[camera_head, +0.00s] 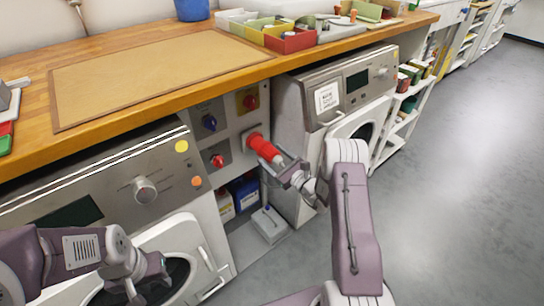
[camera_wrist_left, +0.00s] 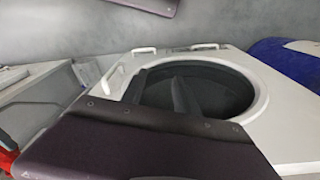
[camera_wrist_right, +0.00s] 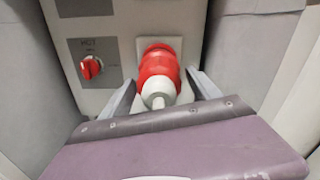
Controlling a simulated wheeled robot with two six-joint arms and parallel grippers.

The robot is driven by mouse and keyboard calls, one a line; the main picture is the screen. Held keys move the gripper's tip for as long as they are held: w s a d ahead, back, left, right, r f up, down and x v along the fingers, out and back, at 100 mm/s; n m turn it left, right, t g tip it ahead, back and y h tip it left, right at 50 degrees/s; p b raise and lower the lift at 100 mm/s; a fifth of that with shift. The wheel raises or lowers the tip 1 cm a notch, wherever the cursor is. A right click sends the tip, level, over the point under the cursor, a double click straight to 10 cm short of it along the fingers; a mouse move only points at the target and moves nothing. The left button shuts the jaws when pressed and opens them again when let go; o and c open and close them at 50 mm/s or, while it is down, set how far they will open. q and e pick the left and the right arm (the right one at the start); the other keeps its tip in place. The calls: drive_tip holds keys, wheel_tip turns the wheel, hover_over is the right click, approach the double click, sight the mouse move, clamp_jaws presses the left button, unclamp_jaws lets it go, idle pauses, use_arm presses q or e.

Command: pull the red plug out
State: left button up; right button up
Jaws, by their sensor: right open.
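The red plug (camera_head: 265,148) sits in a socket on the grey panel (camera_head: 236,124) between the two washing machines. In the right wrist view the plug (camera_wrist_right: 158,72) points toward me, with a pale grey rear end and cable collar. My right gripper (camera_head: 283,165) is at the plug's rear end. Its fingers (camera_wrist_right: 163,90) are open, one on each side of the plug, with gaps visible. The plug's prongs are hidden in the socket.
A red rotary knob (camera_wrist_right: 91,67) is left of the plug. The wooden worktop (camera_head: 160,90) overhangs the panel. The left machine (camera_head: 110,190) and right machine (camera_head: 345,90) flank the recess, which holds bottles and a grey box (camera_head: 270,224). The floor at right is clear.

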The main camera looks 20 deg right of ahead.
drive_tip(key=p+v, duration=0.2)
drive_tip(key=v, duration=0.6)
drive_tip(key=shift+s+p, duration=0.25)
drive_tip(key=shift+p, duration=0.1)
drive_tip(key=shift+d, duration=0.1)
